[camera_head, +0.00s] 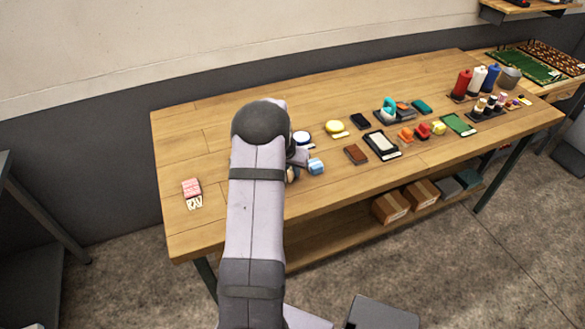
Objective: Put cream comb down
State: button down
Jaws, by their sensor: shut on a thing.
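My gripper (295,160) is low over the left-middle part of the wooden table (210,150). My own arm covers most of it, and the fingertips are not clear. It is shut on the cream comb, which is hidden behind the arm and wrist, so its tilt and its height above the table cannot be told. A light blue round thing (316,166) shows just right of the gripper; I cannot tell whether they touch.
A pink block (191,188) with small pale pieces (194,203) lies at the left. Bottles (462,84) stand far right. The table's left part is mostly clear.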

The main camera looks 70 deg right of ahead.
jog(key=shift+f, duration=0.2)
jog(key=c, duration=1.7)
grip_release()
jog(key=shift+r, duration=0.1)
jog(key=shift+r, duration=0.15)
jog(key=shift+a+r, duration=0.15)
jog(key=shift+r, duration=0.35)
jog(key=b+v, duration=0.2)
jog(key=v, duration=0.9)
jog(key=shift+a+b, duration=0.15)
jog(key=shift+b, duration=0.2)
